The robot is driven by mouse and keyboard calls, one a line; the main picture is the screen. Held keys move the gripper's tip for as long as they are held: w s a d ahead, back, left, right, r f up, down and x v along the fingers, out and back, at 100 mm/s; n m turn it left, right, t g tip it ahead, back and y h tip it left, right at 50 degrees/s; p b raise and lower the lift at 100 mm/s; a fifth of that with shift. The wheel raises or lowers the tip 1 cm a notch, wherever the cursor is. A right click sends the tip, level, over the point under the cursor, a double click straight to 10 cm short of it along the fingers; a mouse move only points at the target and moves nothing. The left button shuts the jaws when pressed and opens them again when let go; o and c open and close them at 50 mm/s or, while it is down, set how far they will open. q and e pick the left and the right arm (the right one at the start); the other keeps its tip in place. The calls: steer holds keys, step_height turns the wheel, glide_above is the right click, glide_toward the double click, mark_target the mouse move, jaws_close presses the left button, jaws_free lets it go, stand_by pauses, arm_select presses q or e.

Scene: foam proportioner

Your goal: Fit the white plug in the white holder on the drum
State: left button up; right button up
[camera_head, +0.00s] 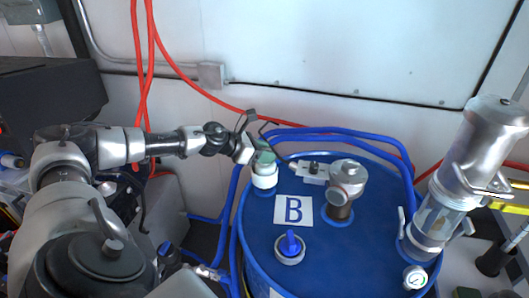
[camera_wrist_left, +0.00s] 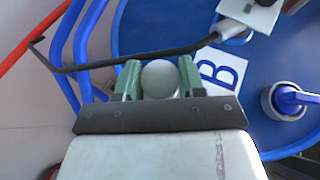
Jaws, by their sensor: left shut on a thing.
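My left gripper (camera_head: 263,158) reaches in from the left, over the far left part of the blue drum (camera_head: 370,255). Its green fingers (camera_wrist_left: 131,78) are shut on the white plug (camera_wrist_left: 160,79), whose round top shows between them in the left wrist view. In the head view the gripper is directly above the white holder (camera_head: 264,182), a short white cylinder on the drum top. The fingers hide much of the plug there, and I cannot tell how deep it sits in the holder. My right gripper is not in view.
A metal fitting (camera_head: 346,183) with a small valve stands right of the holder. A label "B" (camera_head: 293,210) and a blue-handled cap (camera_head: 290,246) are in front. Blue hoses (camera_head: 330,137) run behind. A metal cylinder (camera_head: 485,140) stands at the right.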

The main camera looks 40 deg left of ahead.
arm_select(q)
steer(key=shift+s, duration=0.1)
stand_by(0.8)
steer(key=shift+f+b, duration=0.5)
steer(key=shift+b, duration=0.1)
steer(key=o, duration=0.9)
steer(key=shift+s+a+r+b, duration=0.1)
steer(key=shift+s+a+b, duration=0.25)
steer(key=shift+s+b, duration=0.1)
steer(key=shift+b+v, duration=4.35)
steer(key=shift+v, duration=0.65)
